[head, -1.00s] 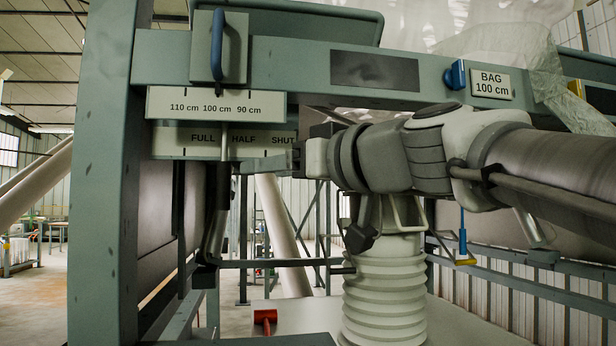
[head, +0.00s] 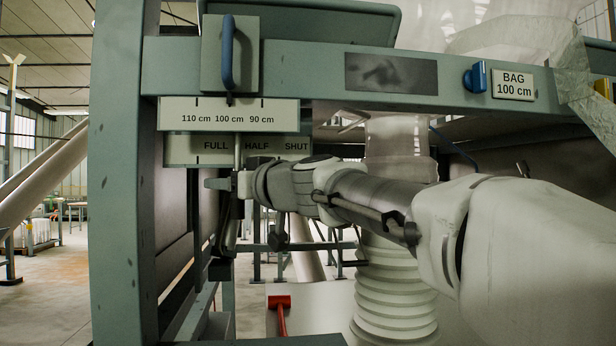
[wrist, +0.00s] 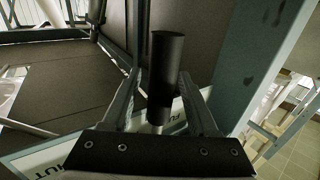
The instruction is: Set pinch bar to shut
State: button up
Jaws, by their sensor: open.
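The pinch bar shows in the wrist view as a black cylindrical grip (wrist: 166,62) on a short metal rod. In the head view its dark grip is mostly hidden behind my gripper (head: 222,184), below the FULL end of the FULL/HALF/SHUT plate (head: 188,150). In the wrist view my gripper (wrist: 160,85) is open, with one finger on each side of the black grip. I cannot tell whether either finger touches it. Part of the plate's lettering shows beneath the fingers.
The blue handle (head: 227,55) and the 110/100/90 cm plate (head: 230,115) are above. A green upright (head: 122,200) stands close on the left. A blue knob (head: 476,77) and the BAG 100 cm sign (head: 513,84) are on the right. A ribbed white spout (head: 396,290) and red-handled tool (head: 280,303) are below.

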jog(key=shift+a, duration=0.1)
jog(key=shift+w, duration=0.1)
grip_shut()
dwell(1.3)
